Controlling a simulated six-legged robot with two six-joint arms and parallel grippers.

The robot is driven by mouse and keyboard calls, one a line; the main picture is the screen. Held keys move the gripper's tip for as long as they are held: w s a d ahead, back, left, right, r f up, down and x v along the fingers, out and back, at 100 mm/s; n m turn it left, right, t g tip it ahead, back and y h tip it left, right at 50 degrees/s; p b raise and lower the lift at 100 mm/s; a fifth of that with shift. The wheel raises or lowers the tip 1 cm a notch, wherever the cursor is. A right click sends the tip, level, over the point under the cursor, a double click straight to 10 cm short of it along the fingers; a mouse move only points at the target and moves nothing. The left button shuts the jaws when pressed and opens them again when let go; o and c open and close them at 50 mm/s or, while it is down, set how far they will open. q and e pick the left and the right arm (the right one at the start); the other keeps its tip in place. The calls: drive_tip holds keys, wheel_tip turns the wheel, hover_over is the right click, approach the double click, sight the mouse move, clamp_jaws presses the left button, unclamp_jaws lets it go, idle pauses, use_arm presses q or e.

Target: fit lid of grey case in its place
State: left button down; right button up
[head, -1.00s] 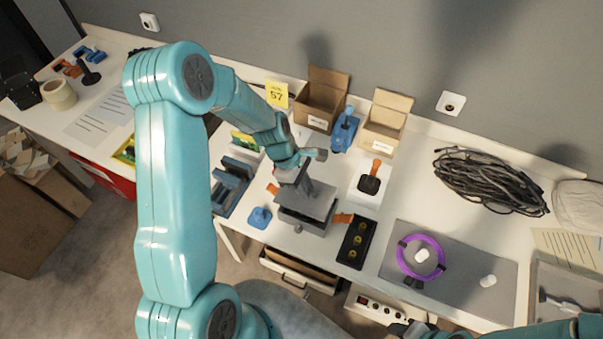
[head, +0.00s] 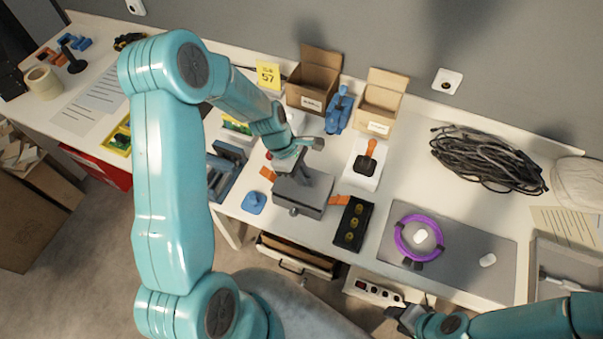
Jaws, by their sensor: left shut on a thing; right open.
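The grey case (head: 309,208) stands on the white table, with an orange piece at its left and right sides. Its flat grey lid (head: 318,192) lies over the case top, and its edges look roughly in line with the case walls. Whether it is fully seated, I cannot tell. My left gripper (head: 303,176) reaches down from above and is shut on the lid near its middle; the gripper hides part of the lid. My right gripper (head: 400,316) is open and empty, low at the table's front edge, well away from the case.
A black tray with yellow round pieces (head: 342,237) stands close right of the case. A blue part (head: 254,202) lies to its left. Behind are open cartons (head: 313,85) and a blue tool (head: 339,112). A grey mat (head: 481,231) with a purple ring (head: 399,239) lies right.

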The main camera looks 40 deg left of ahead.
use_arm(q)
drive_tip(key=shift+f+b, duration=0.3)
drive_tip(key=shift+f, duration=0.15)
drive_tip(key=shift+f, duration=0.1)
drive_tip(key=shift+f+b, duration=0.3)
drive_tip(key=c, duration=1.1)
unclamp_jaws()
drive_tip(key=shift+o, duration=0.2)
drive_tip(key=shift+r, duration=0.1)
drive_tip(key=shift+a+r, duration=0.1)
drive_tip(key=shift+r, duration=0.05)
drive_tip(key=b+v, duration=0.1)
drive_tip(key=v, duration=1.5)
drive_tip(key=shift+s, duration=0.1)
